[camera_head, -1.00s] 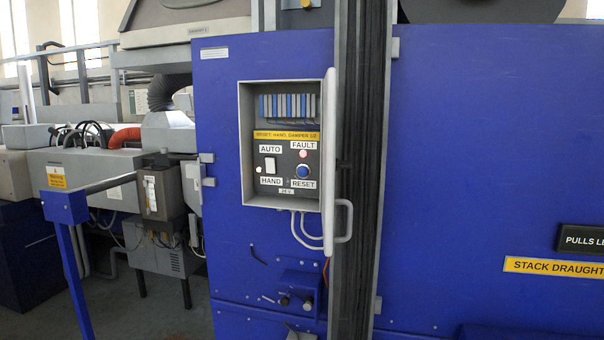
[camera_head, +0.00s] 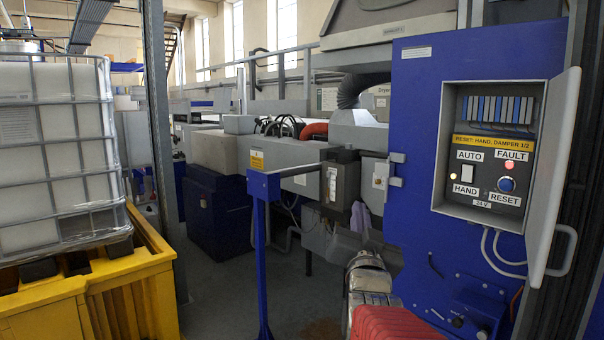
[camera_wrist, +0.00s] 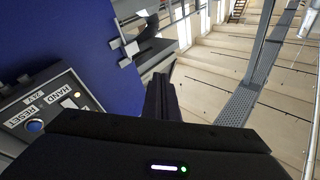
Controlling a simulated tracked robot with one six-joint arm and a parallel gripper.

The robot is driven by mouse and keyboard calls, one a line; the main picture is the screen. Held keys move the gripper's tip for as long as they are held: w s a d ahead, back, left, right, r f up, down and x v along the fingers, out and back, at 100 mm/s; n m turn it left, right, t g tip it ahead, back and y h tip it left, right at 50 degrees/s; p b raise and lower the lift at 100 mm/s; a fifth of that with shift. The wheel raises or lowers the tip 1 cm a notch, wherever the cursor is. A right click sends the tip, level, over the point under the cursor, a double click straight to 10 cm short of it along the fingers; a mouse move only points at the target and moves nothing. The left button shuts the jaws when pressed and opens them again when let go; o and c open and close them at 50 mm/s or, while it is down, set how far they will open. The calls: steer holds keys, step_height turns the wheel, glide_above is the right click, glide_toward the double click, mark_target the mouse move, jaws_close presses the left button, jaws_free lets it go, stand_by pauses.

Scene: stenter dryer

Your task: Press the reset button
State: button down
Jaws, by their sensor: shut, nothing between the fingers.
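The reset button (camera_head: 506,184) is a round blue button with a pale ring, in the open control box (camera_head: 440,150) at the right of the head view. The RESET label (camera_head: 505,199) is below it and the lit reddish FAULT lamp (camera_head: 504,167) above. A pale AUTO/HAND switch (camera_head: 468,174) is to its left. In the wrist view, the button (camera_wrist: 35,126) shows tilted at the left edge, partly cut by my dark gripper body. My gripper (camera_wrist: 161,82) is shut and empty, apart from the button and pointing past the panel.
The box's grey door (camera_head: 555,170) stands open on the right side. A blue post with a rail (camera_head: 263,260) stands left of the cabinet. A caged white tank (camera_head: 55,150) on a yellow base (camera_head: 125,290) fills the left. Grey floor (camera_head: 225,295) lies between.

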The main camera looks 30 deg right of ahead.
mark_target(506, 185)
steer(key=s+d+r+m+g+h, duration=0.2)
steer(key=s+d+m+g+h, duration=0.3)
steer(key=s, duration=0.5)
steer(key=s+d+r+m+g+h, duration=0.2)
steer(key=s+d+m+g+h, duration=0.2)
steer(key=s+d+h, duration=0.3)
steer(key=s+m+h, duration=0.1)
steer(key=s, duration=0.2)
steer(key=shift+r+m+g, duration=0.3)
steer(key=shift+r+g, duration=0.1)
steer(key=shift+d, duration=0.15)
steer(key=d, duration=0.2)
steer(key=w+d, duration=0.1)
steer(key=d, duration=0.5)
steer(key=shift+w+d, duration=0.15)
steer(key=shift+d, duration=0.1)
stand_by(0.6)
